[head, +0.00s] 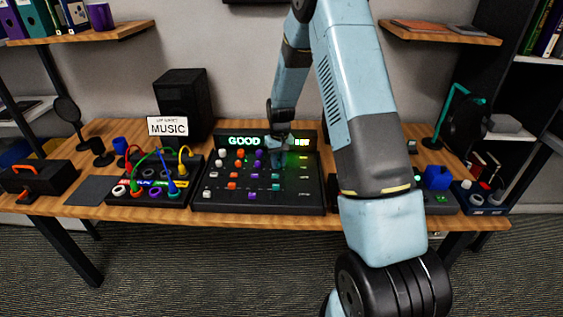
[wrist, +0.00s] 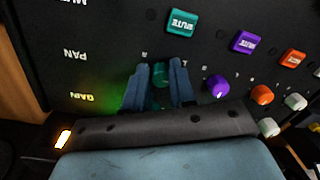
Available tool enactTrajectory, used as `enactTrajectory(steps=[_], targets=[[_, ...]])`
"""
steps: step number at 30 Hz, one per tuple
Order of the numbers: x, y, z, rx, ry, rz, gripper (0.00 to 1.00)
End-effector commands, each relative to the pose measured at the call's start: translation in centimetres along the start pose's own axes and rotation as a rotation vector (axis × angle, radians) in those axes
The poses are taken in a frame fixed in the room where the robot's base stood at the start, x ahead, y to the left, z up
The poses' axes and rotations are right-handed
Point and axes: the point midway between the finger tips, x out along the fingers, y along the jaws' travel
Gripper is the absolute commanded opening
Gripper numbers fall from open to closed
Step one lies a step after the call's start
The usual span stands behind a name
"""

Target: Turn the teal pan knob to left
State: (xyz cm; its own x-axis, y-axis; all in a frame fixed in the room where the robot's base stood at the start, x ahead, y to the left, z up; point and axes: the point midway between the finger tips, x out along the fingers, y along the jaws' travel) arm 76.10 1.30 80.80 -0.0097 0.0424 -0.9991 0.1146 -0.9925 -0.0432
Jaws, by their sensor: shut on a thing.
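The teal pan knob (wrist: 161,74) sits on the black mixing console, between the two fingers of my gripper (wrist: 160,84) in the wrist view. The fingers are shut on its sides, one on each side. The knob's pointer direction cannot be made out. In the head view my gripper (head: 277,150) reaches down onto the upper right part of the console (head: 312,200) and hides the knob. A teal mute button (wrist: 181,22) is in the same column.
A purple knob (wrist: 217,86) is close beside my gripper, with an orange knob (wrist: 262,95) and a white knob (wrist: 296,102) farther along. The console's lit screen (head: 245,141) reads "GOOD". A cable box (head: 150,192) stands to the left. My arm hides much of the right side.

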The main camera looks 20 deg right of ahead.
Motion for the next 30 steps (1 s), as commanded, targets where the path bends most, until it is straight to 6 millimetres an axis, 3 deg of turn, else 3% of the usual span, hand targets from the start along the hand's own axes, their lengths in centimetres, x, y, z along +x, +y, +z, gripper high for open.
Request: enactTrajectory(steps=[17,18,25,30], targets=[[-0.08,-0.05,-0.19,-0.033,0.003,0.000,0.00],[-0.09,-0.06,-0.20,-0.033,0.003,0.000,0.27],[-0.10,-0.09,-0.19,-0.033,0.003,0.000,0.49],[-0.10,-0.10,-0.18,-0.033,0.003,0.000,0.50]])
